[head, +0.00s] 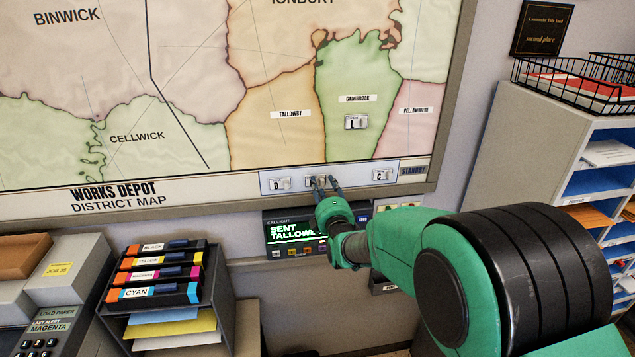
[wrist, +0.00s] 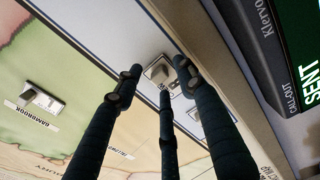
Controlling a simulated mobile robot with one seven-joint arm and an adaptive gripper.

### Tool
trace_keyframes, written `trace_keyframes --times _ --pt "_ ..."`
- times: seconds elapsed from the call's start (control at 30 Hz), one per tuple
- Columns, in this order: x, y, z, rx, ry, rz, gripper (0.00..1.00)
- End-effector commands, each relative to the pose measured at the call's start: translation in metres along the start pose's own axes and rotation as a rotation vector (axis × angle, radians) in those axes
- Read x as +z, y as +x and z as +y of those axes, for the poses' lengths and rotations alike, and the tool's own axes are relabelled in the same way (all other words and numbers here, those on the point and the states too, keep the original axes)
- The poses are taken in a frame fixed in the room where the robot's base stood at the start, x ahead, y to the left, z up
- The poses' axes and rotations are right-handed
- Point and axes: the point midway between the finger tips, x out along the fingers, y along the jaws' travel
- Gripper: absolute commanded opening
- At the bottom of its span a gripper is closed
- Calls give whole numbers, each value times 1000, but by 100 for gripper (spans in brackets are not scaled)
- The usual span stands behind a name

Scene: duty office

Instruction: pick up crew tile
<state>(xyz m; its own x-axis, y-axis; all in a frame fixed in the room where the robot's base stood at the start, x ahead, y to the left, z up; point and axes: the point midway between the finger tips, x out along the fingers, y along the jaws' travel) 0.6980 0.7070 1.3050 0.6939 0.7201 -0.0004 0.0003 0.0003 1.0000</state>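Several small pale crew tiles sit on the wall map. Tile D (head: 280,184) and tile C (head: 382,175) are on the standby strip (head: 348,176), and tile L (head: 355,122) is on the green Gambrook district. A middle tile (head: 315,181) on the strip is partly hidden by my gripper (head: 328,187). In the wrist view my gripper's fingers (wrist: 157,72) are spread, with a tile (wrist: 157,70) showing between their tips. The tile looks still on the board; I cannot tell if the fingers touch it. Tile L also shows in the wrist view (wrist: 42,101).
A call-out panel (head: 295,232) reading "SENT" and part of "TALLOWBY" is just below the strip. The map frame's lower edge (head: 215,205) runs along the wall. A cartridge rack (head: 155,270) stands lower left, and a shelf unit (head: 540,150) with a wire basket stands right.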

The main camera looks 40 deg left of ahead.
Motion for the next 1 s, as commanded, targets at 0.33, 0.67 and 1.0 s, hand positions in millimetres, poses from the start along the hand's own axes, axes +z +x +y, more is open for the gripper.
trace_keyframes --times 0.33,0.67,1.0 --pt "0 0 0 0 0 0 0" --pt "0 -1 2 1 0 0 0" --pt "0 -4 31 3 0 0 0"
